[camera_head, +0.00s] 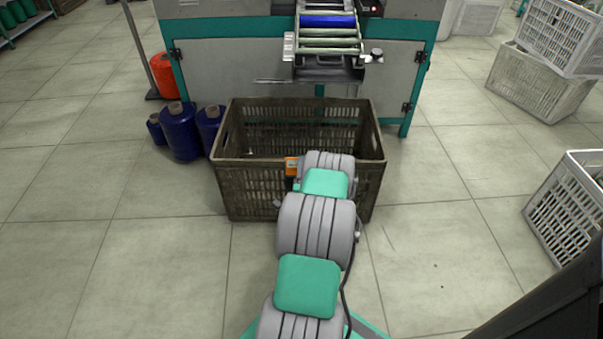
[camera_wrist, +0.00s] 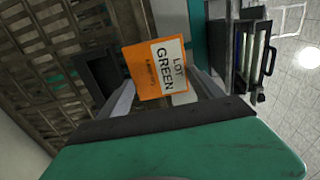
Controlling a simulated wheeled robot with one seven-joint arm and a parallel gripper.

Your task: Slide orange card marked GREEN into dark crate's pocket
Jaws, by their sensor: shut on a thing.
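The orange card (camera_wrist: 146,74) has a white label reading "LOT GREEN" and is held between the fingers of my gripper (camera_wrist: 160,88) in the wrist view. In the head view only a small orange part of the card (camera_head: 291,166) shows, at the near wall of the dark crate. The dark crate (camera_head: 250,190) stands on the floor in front of the machine, and its slatted wall (camera_wrist: 60,60) fills the left of the wrist view. A dark pocket-like frame (camera_wrist: 100,72) on that wall lies just left of the card, apart from it in the picture. My arm hides part of the crate's near side.
A machine (camera_head: 230,65) with a roller chute (camera_head: 328,40) stands behind the crate. Blue bobbins (camera_head: 181,132) stand left of the crate, with an orange container (camera_head: 163,75) behind them. White crates (camera_head: 570,205) stand at the right.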

